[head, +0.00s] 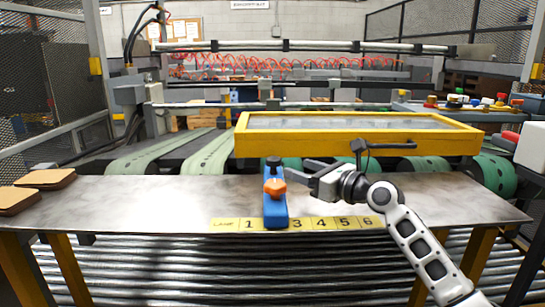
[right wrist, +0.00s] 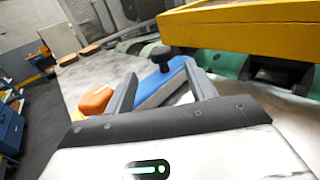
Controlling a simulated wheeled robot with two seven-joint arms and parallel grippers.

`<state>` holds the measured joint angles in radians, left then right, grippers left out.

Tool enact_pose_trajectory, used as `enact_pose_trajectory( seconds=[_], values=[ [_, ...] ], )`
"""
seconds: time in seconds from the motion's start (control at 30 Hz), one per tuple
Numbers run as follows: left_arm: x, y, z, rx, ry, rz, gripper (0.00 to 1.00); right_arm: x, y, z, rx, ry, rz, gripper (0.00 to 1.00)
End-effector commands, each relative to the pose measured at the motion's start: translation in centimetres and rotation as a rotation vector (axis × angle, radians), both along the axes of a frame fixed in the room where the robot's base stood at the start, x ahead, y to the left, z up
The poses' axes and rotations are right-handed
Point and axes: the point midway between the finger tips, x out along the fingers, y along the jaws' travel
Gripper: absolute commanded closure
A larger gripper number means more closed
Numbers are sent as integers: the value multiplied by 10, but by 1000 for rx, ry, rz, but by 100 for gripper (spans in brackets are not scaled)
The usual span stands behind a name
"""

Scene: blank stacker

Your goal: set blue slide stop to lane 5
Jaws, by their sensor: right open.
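The blue slide stop (head: 275,213) lies across the front of the steel table over the lane strip (head: 308,224), covering the spot between the 1 and the 3. It has an orange knob (head: 275,187) near its middle and a black knob (head: 274,161) at its far end. My right gripper (head: 291,170) is open just right of the stop's far end. In the right wrist view, the blue bar (right wrist: 172,80) and black knob (right wrist: 161,56) show between the open fingers, and the orange knob lies left of them. I cannot tell whether they touch. My left gripper is not in view.
A yellow-framed panel (head: 355,149) stands above the table behind the stop. Two brown pads (head: 45,179) lie at the table's left end. Lanes 3 to 6 on the strip are clear. Metal rollers (head: 190,270) run below the front edge.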

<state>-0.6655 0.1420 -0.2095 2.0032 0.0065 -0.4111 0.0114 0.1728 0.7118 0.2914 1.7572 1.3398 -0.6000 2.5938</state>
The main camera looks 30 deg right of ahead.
Motion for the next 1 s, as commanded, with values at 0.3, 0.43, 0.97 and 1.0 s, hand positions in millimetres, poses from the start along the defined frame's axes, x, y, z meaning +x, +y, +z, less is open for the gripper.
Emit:
enact_pose_trajectory(
  seconds=[0.3,0.43,0.97,1.0],
  values=[
    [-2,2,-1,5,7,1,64,66,15,2,4,-2,-1,44],
    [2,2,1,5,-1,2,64,83,20,1,2,-1,-1,44],
    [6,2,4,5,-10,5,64,95,23,0,0,-1,-1,61],
    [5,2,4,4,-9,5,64,95,23,0,0,-1,-1,72]
  ],
)
